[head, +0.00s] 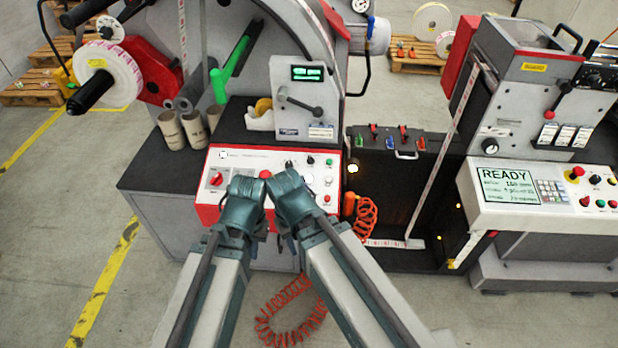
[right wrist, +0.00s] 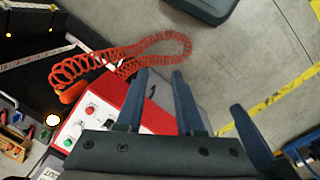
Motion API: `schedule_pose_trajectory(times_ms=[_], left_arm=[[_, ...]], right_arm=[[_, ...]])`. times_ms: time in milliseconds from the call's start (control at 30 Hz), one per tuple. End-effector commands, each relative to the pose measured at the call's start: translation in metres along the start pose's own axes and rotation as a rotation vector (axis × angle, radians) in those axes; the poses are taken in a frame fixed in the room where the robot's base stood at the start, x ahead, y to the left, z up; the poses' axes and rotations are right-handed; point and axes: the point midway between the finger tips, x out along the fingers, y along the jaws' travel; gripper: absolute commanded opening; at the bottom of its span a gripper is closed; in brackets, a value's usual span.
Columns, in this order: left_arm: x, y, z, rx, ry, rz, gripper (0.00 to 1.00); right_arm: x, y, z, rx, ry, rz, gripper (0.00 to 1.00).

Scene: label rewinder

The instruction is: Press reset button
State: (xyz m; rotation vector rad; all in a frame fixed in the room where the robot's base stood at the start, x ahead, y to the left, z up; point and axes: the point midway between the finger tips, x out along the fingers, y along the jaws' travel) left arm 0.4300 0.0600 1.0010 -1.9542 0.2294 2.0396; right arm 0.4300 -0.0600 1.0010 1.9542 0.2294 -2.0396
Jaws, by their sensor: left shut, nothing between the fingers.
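A white control panel with a red frame (head: 225,160) is on the front of the rewinder, in the middle of the head view. Labels are too small to read, so I cannot tell which is reset. My left gripper (head: 243,186) is shut and empty, over the panel's lower middle. My right gripper (head: 285,183) is close beside it. In the right wrist view its fingers (right wrist: 159,85) stand apart with nothing between them.
A second panel (head: 540,212) at the right has a READY screen (head: 503,186), a keypad and several buttons. An orange coiled hose (head: 366,216) hangs right of the red-framed panel. Cardboard cores (head: 170,130) stand on the dark table.

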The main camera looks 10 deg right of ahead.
Motion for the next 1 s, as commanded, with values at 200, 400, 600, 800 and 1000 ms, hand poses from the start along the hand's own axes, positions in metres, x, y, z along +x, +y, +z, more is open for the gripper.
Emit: schedule_pose_trajectory(times_ms=[200, 400, 600, 800, 1000], left_arm=[[0.0, 0.0, 0.0, 0.0, 0.0, 0.0, 0.0], [0.0, 0.0, 0.0, 0.0, 0.0, 0.0, 0.0], [0.0, 0.0, 0.0, 0.0, 0.0, 0.0, 0.0], [0.0, 0.0, 0.0, 0.0, 0.0, 0.0, 0.0], [0.0, 0.0, 0.0, 0.0, 0.0, 0.0, 0.0]], right_arm=[[0.0, 0.0, 0.0, 0.0, 0.0, 0.0, 0.0], [0.0, 0.0, 0.0, 0.0, 0.0, 0.0, 0.0], [0.0, 0.0, 0.0, 0.0, 0.0, 0.0, 0.0], [0.0, 0.0, 0.0, 0.0, 0.0, 0.0, 0.0], [0.0, 0.0, 0.0, 0.0, 0.0, 0.0, 0.0]])
